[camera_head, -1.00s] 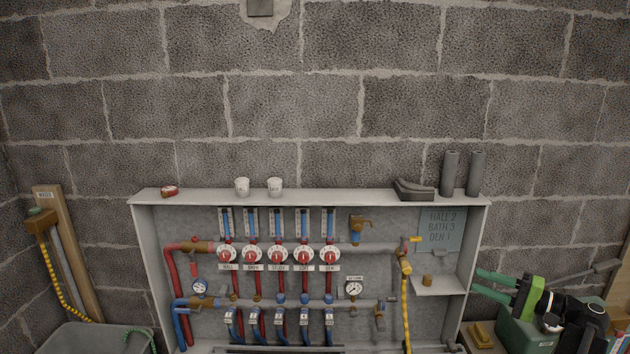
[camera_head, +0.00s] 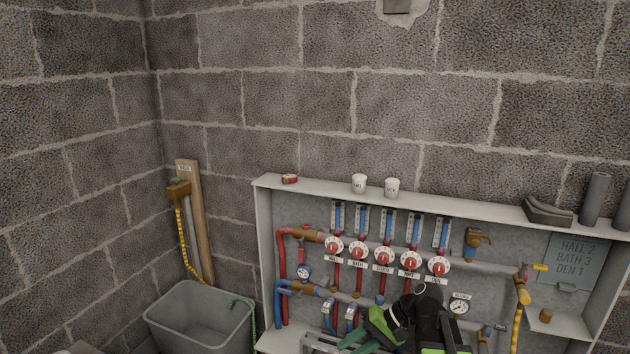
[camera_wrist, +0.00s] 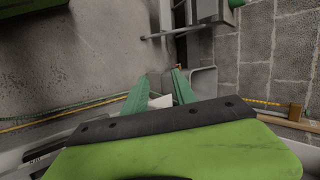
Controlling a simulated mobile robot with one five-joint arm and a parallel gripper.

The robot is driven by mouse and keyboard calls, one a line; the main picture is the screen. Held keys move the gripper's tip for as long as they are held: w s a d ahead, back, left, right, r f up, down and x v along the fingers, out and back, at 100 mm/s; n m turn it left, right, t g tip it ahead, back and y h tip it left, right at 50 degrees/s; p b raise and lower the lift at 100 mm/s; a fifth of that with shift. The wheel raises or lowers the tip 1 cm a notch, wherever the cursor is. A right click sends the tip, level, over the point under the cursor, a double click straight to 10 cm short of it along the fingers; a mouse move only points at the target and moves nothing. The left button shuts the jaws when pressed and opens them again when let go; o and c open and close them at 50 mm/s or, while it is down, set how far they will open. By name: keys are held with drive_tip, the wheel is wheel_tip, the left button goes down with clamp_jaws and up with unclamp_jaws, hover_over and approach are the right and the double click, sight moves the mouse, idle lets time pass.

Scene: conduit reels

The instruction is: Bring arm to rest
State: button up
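My gripper (camera_head: 350,342) shows at the bottom edge of the head view, in front of the lower part of the grey manifold cabinet (camera_head: 262,230). Its green fingers point to the left. In the wrist view my gripper (camera_wrist: 160,84) has its two green fingers apart with a gap between them. A small white patch shows in that gap, and I cannot tell what it is. I see nothing clearly gripped. My black and green wrist hides some of the cabinet's lower pipes and valves.
A grey bin (camera_head: 200,318) stands at the left, below a wooden post (camera_head: 195,225) with a yellow hose. White cups (camera_head: 359,183) and a red roll (camera_head: 289,179) sit on the cabinet top. Red-dialled valves (camera_head: 384,258) and a pressure gauge (camera_head: 459,306) are close to my arm.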

drive_tip(key=s+a+f+n+g+h, duration=0.1)
drive_tip(key=s+a+f+h, duration=0.2)
drive_tip(key=s+a+f, duration=0.1)
drive_tip(key=s+d+f+h, duration=0.1)
drive_tip(key=d+f+h, duration=0.2)
drive_tip(key=d+h, duration=0.35)
drive_tip(key=d+r+p, duration=0.2)
drive_tip(key=r+p, duration=0.8)
drive_tip(key=d+r+p, duration=0.1)
drive_tip(key=r+p, duration=0.8)
drive_tip(key=p, duration=0.1)
drive_tip(key=shift+w+d+r+n+t, duration=0.2)
drive_tip(key=shift+d+r+n+t, duration=0.1)
drive_tip(key=shift+d+r+t, duration=0.1)
